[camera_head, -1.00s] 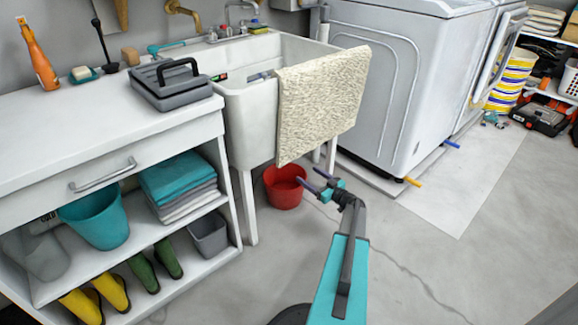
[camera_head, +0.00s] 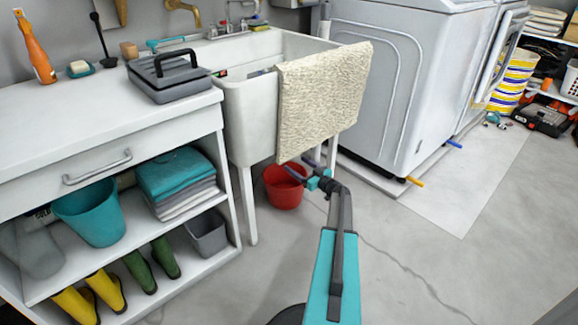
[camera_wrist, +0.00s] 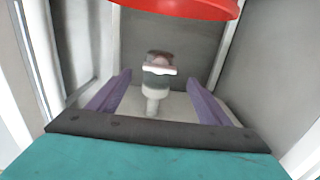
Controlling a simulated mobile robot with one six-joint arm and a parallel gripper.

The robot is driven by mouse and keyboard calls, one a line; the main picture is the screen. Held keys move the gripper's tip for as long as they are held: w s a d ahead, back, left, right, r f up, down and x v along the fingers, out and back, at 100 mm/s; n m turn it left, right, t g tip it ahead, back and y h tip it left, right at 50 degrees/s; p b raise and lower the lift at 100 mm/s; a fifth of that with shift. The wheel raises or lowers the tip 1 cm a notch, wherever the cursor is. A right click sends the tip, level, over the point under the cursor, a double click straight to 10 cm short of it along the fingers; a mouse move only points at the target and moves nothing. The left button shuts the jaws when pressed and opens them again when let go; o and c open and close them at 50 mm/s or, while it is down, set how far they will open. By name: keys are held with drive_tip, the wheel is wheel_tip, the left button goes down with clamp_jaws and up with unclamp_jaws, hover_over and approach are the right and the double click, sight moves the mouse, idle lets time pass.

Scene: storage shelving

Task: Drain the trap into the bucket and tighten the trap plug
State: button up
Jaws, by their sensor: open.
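The red bucket (camera_head: 284,190) stands on the floor beneath the utility sink (camera_head: 250,118). Its red rim also crosses the top of the wrist view (camera_wrist: 180,7). My gripper (camera_head: 297,164) is just below the towel, beside the bucket's upper right edge in the head view. In the wrist view my gripper (camera_wrist: 158,78) has its two purple fingers apart with nothing between them in contact. A pale, blurred fitting with a reddish end, apparently the trap (camera_wrist: 157,72), lies ahead between the fingers. I cannot make out the plug separately. The trap is hidden in the head view.
A cream towel (camera_head: 323,100) hangs over the sink's front right edge, just above my gripper. White sink legs (camera_head: 247,205) stand close by. A white shelf unit (camera_head: 105,150) is at the left and a white appliance (camera_head: 385,80) at the right. The foreground floor is clear.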

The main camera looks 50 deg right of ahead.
drive_tip(key=shift+w+d+b, duration=0.2)
drive_tip(key=shift+w+b, duration=0.8)
drive_tip(key=shift+w, duration=1.65)
drive_tip(key=shift+c, duration=0.2)
